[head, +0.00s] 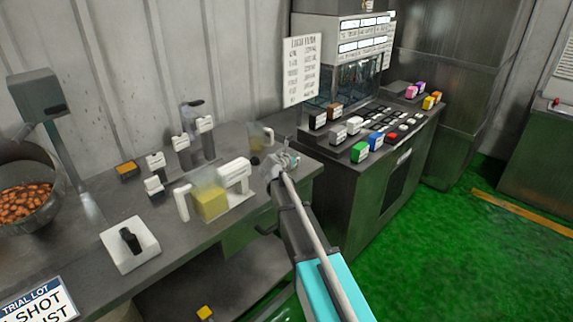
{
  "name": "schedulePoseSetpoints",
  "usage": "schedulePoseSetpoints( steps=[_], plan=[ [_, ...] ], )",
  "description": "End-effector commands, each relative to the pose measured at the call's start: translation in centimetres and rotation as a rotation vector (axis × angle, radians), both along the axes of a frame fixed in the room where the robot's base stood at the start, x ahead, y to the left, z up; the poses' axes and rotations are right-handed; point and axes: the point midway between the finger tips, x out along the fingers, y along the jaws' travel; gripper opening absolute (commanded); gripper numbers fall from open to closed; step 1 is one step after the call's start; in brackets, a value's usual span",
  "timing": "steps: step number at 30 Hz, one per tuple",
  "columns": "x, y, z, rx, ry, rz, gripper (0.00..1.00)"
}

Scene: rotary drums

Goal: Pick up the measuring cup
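A clear jug with yellow contents (209,203) and a white handle at its left stands on the grey counter (95,205). It looks like a measuring cup. A second, smaller clear vessel with a yellowish tint (261,137) stands farther back near the counter's right end and may also be one. I cannot tell which is the measuring cup. My gripper (283,160) is small in the view, at the right end of the counter, right of the jug and in front of the smaller vessel. Its fingers are too small to read as open or shut.
A white handled object (235,174) stands right beside the jug. A white box with a black knob (130,243), small labelled posts and a bowl of brown pieces (30,203) are to the left. A control console (375,135) stands right of my arm. Green floor (460,240) is open at right.

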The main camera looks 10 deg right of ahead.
Motion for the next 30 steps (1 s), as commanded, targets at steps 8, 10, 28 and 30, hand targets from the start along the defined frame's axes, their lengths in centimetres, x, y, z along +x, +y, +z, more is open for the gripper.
schedulePoseSetpoints(
  steps=[8,10,28,30],
  plan=[
    [0.8,-0.4,-0.5,0.000,0.000,-0.001,0.44],
    [1.4,-0.7,-0.8,0.000,0.000,-0.001,0.44],
    [4.1,-2.5,-2.0,0.000,0.000,0.000,0.44],
    [4.1,-2.5,-2.0,0.000,0.000,0.000,0.44]
  ],
)
